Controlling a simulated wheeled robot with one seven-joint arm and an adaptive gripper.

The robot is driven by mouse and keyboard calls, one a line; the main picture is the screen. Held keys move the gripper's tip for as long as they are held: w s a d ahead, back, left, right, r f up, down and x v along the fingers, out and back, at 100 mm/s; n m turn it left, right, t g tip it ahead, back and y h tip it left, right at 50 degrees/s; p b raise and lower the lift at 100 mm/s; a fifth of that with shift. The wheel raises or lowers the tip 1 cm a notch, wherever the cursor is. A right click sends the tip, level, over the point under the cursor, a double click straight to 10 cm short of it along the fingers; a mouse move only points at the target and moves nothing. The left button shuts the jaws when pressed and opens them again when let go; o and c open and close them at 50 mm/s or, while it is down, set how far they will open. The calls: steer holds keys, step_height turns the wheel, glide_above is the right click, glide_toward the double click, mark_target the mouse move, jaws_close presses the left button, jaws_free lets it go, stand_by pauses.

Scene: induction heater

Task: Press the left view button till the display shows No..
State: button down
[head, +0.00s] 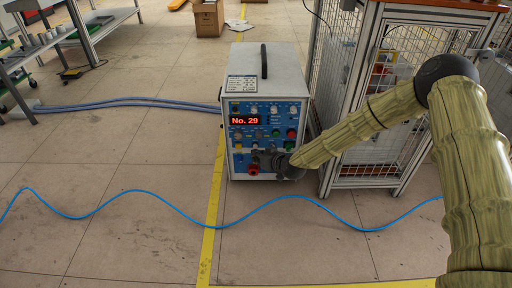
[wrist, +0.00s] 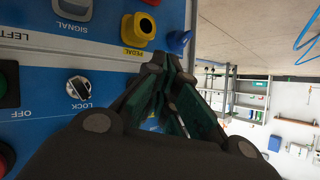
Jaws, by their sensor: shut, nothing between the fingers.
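The induction heater (head: 265,85) is a pale grey box with a blue front panel, standing on the floor. Its display (head: 244,121) is lit and reads "No. 29" in red. Small knobs and buttons sit above and below the display; I cannot tell which is the left view button. My gripper (head: 277,163) is at the lower right of the front panel. In the wrist view my gripper (wrist: 168,82) is shut and empty, close to the panel, near a yellow socket (wrist: 138,28) marked PEDAL and a blue plug (wrist: 178,41). Contact is unclear.
A wire-mesh cage (head: 365,100) stands close on the heater's right. A blue cable (head: 165,203) snakes over the floor in front. Grey-blue hoses (head: 140,103) run left from the heater. A workbench (head: 50,45) stands at left. The floor in front is otherwise open.

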steer(key=shift+s+p, duration=1.4)
steer(key=shift+s, duration=1.1)
